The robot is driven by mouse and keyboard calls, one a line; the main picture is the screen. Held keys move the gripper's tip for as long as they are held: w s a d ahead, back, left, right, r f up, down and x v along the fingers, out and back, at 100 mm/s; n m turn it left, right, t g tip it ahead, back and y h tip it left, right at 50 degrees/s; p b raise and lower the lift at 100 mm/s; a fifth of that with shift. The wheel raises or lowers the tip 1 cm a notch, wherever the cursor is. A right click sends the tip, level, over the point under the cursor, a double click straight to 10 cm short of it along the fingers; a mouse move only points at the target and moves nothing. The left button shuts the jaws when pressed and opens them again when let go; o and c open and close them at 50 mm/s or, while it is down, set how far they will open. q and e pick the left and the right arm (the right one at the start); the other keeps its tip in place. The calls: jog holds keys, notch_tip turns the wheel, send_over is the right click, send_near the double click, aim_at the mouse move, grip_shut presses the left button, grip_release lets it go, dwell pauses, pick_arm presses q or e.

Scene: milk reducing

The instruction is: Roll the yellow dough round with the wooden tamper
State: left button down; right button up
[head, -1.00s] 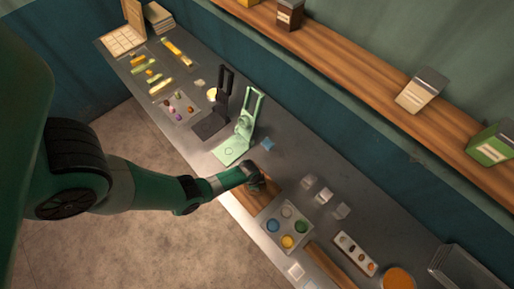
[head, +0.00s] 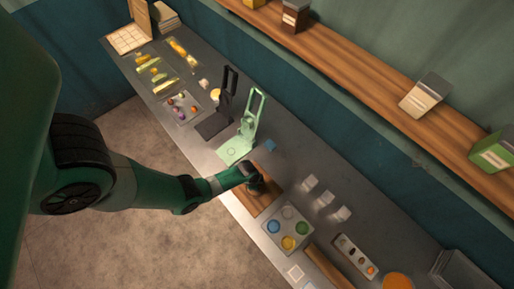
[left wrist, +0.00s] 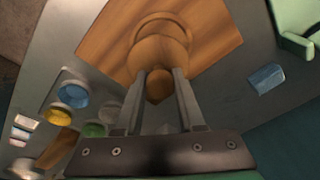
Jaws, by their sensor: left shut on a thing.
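My left gripper (head: 256,187) is over the brown wooden board (head: 264,205) in the head view. In the left wrist view, its two fingers (left wrist: 160,82) are shut on the wooden tamper (left wrist: 158,48), a rounded light-brown piece with a wider round base. The tamper stands over the board (left wrist: 110,30). The yellow dough is not visible; whether it lies under the tamper's base cannot be told. My right gripper is not in view.
A grey tray (head: 288,227) of coloured round cups stands beside the board. A mint-green press (head: 240,148) and a black press (head: 217,122) stand beyond its other end. A small blue block (head: 270,145) and clear cubes (head: 325,199) lie behind.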

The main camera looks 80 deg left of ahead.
pick_arm(q)
jog(key=shift+s+d+f, duration=0.1)
jog(key=shift+s+d, duration=0.1)
jog(key=shift+d, duration=0.25)
jog(key=shift+w+d, duration=0.1)
jog(key=shift+w, duration=0.2)
jog(key=shift+w, duration=0.25)
jog(key=shift+w+a, duration=0.15)
jog(key=shift+a, duration=0.1)
jog(key=shift+a+b, duration=0.1)
jog(key=shift+b, duration=0.2)
jog(key=shift+a, duration=0.1)
jog(key=shift+s+a, duration=0.2)
jog(key=shift+s, duration=0.05)
